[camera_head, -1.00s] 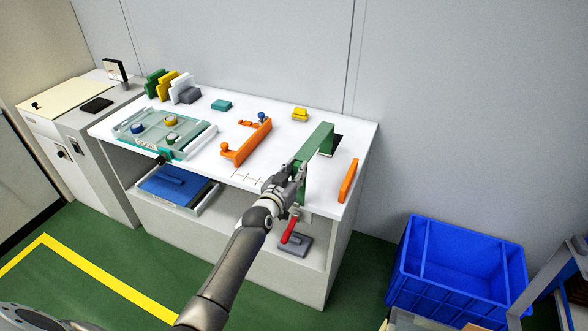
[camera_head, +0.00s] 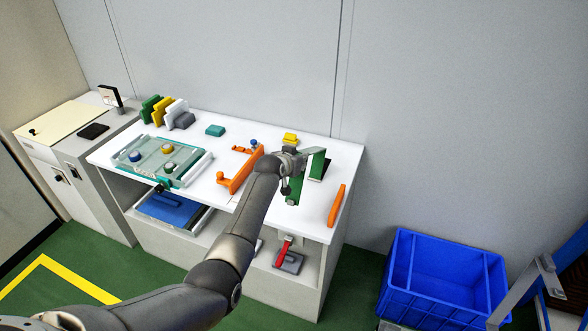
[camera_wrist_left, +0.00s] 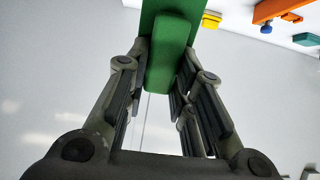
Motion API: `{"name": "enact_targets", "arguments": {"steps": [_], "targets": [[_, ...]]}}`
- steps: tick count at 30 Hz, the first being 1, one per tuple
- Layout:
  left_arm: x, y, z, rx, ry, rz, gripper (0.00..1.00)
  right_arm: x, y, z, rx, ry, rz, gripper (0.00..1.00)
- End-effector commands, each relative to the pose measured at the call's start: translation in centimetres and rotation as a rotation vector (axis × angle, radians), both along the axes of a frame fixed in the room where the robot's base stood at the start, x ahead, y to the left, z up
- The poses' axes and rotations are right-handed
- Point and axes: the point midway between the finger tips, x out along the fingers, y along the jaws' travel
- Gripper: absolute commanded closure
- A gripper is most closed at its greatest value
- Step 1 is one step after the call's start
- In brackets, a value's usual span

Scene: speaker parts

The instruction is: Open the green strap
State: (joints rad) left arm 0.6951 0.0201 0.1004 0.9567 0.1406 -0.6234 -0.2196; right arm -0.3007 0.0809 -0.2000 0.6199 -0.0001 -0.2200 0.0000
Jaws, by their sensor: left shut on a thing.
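The green strap (camera_head: 317,163) is at the right part of the white worktop, partly hidden by my gripper and wrist. A lower green part (camera_head: 292,189) shows on the worktop just in front of it. My left gripper (camera_head: 300,160) is above the worktop at the strap's left side, with its fingers mostly hidden in the head view. In the left wrist view the green strap (camera_wrist_left: 172,58) runs between the two finger pairs, and my left gripper (camera_wrist_left: 168,85) is shut on it. My right gripper is not in view.
An orange bar (camera_head: 337,205) lies right of the strap, and an orange handle piece (camera_head: 240,170) lies left. A yellow block (camera_head: 290,138) is behind. A teal tray (camera_head: 160,160) is farther left. A red-handled clamp (camera_head: 286,256) sits on the lower shelf. A blue crate (camera_head: 445,275) stands on the floor.

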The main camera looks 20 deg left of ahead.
Motion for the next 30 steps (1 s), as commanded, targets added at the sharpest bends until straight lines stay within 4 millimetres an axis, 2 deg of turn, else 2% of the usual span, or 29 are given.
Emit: {"name": "enact_targets", "arguments": {"steps": [10, 26, 27, 30], "targets": [[2.1, 0.0, 1.5, 0.003, 0.076, 0.001, 1.0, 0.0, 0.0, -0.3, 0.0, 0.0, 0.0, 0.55], [2.4, 0.0, 1.7, 0.003, 0.088, 0.001, 1.0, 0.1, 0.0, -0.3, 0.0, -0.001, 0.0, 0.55], [2.4, 0.0, 1.7, 0.003, 0.088, 0.001, 0.75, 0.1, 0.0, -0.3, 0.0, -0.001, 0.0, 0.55], [2.4, 0.0, 1.7, 0.003, 0.088, 0.001, 0.62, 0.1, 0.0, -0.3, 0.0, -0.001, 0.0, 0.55]]}}
